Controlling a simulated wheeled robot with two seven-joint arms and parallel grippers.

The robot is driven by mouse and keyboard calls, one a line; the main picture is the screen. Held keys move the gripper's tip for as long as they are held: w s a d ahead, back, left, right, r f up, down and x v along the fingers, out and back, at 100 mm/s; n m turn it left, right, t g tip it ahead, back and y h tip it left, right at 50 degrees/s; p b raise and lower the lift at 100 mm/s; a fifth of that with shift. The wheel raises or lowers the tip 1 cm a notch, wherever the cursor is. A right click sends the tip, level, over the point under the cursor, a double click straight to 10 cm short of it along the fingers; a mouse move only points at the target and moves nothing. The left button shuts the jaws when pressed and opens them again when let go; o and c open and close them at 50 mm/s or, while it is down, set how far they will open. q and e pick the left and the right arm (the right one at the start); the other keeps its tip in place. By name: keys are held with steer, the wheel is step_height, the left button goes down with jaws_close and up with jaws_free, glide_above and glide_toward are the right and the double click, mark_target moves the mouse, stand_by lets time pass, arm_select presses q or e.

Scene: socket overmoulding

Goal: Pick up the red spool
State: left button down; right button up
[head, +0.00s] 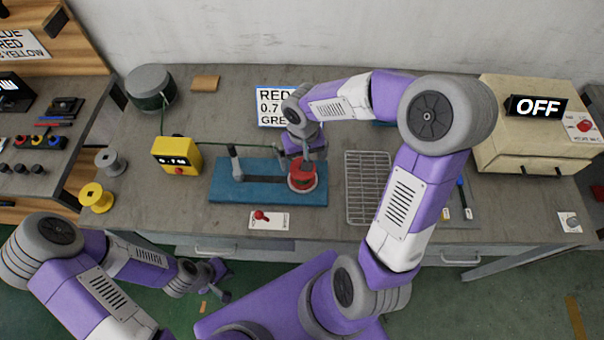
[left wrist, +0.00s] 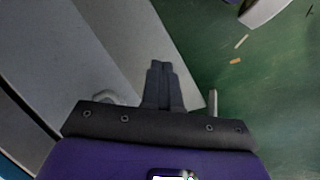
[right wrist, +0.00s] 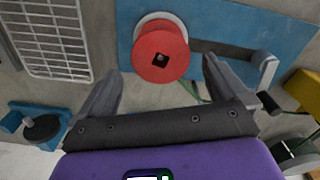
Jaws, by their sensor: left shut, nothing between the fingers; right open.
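The red spool (head: 304,181) sits upright at the right end of the blue base plate (head: 225,185) on the bench. In the right wrist view the red spool (right wrist: 161,51) shows its round top with a dark square hole. My right gripper (head: 308,155) is over the spool in the head view. In the right wrist view its two fingers (right wrist: 152,82) are apart, with the spool just beyond the gap between them and nothing held. My left gripper (head: 222,282) is low in front of the bench. In the left wrist view its fingers (left wrist: 162,68) are together and empty.
A wire rack (head: 369,190) lies right of the plate. A metal arm (head: 236,163) stands on the plate's left part. A yellow device (head: 177,156) and yellow spool (head: 96,197) are further left. A card with a red switch (head: 268,219) lies in front.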

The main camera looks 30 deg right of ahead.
mark_target(303, 173)
step_height(303, 173, down, 6)
steer(key=shift+f+b, duration=0.1)
steer(key=shift+b, duration=0.8)
steer(key=c, duration=0.9)
steer(key=shift+c, duration=0.2)
